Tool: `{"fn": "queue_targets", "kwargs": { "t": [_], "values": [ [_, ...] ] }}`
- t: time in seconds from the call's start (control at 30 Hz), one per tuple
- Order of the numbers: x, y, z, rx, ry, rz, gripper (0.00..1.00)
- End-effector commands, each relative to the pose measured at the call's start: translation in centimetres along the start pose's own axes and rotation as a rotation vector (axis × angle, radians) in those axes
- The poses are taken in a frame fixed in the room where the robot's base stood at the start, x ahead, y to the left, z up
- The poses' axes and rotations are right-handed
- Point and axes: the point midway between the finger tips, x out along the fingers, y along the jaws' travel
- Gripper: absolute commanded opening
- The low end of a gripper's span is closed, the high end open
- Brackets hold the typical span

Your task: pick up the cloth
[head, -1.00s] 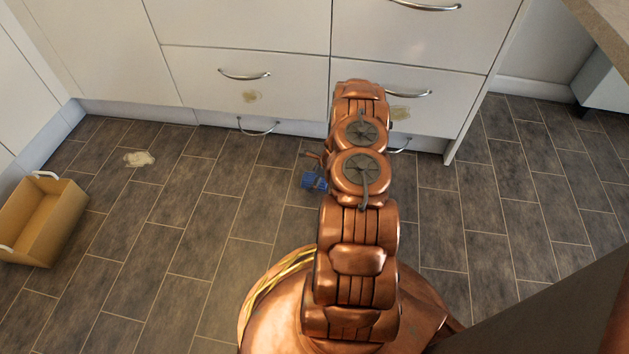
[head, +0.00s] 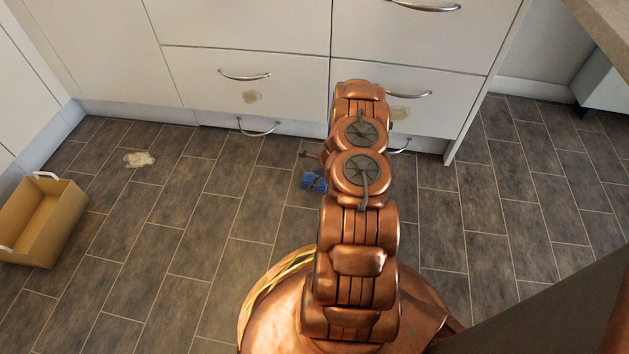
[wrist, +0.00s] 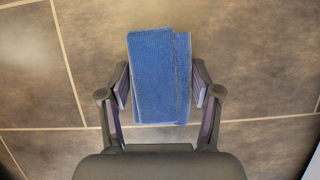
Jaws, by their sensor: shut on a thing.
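The cloth (wrist: 155,75) is blue and folded. In the wrist view it lies between the two fingers of my gripper (wrist: 160,92), which are shut on its sides. Tiled floor shows around it; I cannot tell whether it touches the floor. In the head view a small part of the blue cloth (head: 314,181) shows just left of my arm. The rest of the cloth and most of the gripper are hidden behind the arm there.
A tan box with white handles (head: 40,222) stands on the floor at the left. Pale stains mark the floor (head: 139,159) and a drawer front (head: 252,97). White cabinets (head: 255,85) line the back. The tiles left of my arm are mostly clear.

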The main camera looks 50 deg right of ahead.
Motion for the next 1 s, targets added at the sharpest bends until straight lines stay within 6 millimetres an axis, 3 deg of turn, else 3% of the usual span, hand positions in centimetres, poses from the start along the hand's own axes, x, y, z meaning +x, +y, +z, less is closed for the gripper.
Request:
{"fn": "queue_targets", "kwargs": {
  "t": [0.37, 0.67, 1.0],
  "values": [
    [-0.4, -0.1, 0.1, -0.002, 0.000, -0.002, 0.29],
    [-4.0, 0.0, 1.7, -0.001, 0.000, -0.001, 0.29],
    [-5.9, 3.8, -1.7, 0.004, 0.000, 0.003, 0.29]
  ]
}}
